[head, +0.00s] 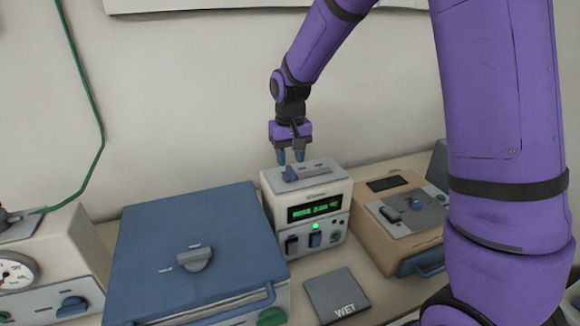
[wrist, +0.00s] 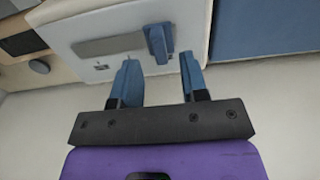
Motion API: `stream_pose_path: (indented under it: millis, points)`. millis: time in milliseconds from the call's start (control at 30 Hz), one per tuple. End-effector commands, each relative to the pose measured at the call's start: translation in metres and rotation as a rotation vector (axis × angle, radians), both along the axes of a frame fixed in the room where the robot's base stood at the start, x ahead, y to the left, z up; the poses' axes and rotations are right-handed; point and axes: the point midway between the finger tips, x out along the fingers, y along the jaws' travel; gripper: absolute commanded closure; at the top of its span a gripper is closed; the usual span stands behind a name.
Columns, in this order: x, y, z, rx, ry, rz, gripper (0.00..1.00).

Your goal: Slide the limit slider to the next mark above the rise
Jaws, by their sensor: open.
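The controller box (head: 316,188) is cream, with a dark display (head: 315,209) of green characters too small to read. On its top is a grey slider track (head: 318,169) with a blue slider knob (head: 289,174), which sits at the track's left end. In the wrist view the knob (wrist: 160,42) is at the right end of the track (wrist: 108,45). No marks can be read. My gripper (head: 290,157) is open with fingers down at the box top. In the wrist view its fingertips (wrist: 158,68) are apart, the knob ahead of the gap; contact cannot be told.
A blue-lidded furnace (head: 190,235) stands left of the box, a tan unit (head: 400,215) right. Switches (head: 304,242) and a lit green lamp (head: 316,226) are on the box's front. A grey "WET" pad (head: 336,292) lies before it. The wall is close behind.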

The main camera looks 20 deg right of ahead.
Motion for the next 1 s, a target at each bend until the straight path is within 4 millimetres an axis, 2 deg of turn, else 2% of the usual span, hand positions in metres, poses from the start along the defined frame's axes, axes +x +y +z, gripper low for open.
stream_pose_path:
  millis: [200,600,633,800,1000]
  points:
    - [0.0,0.0,-0.026,0.0,0.002,0.0,0.6]
    - [0.0,0.0,-0.033,0.0,-0.001,0.0,0.6]
    - [0.0,0.0,-0.033,0.0,-0.001,0.0,0.62]
    - [0.0,0.0,-0.033,0.0,-0.001,0.0,1.0]
    - [0.0,-0.002,-0.033,0.0,-0.001,-0.001,1.0]
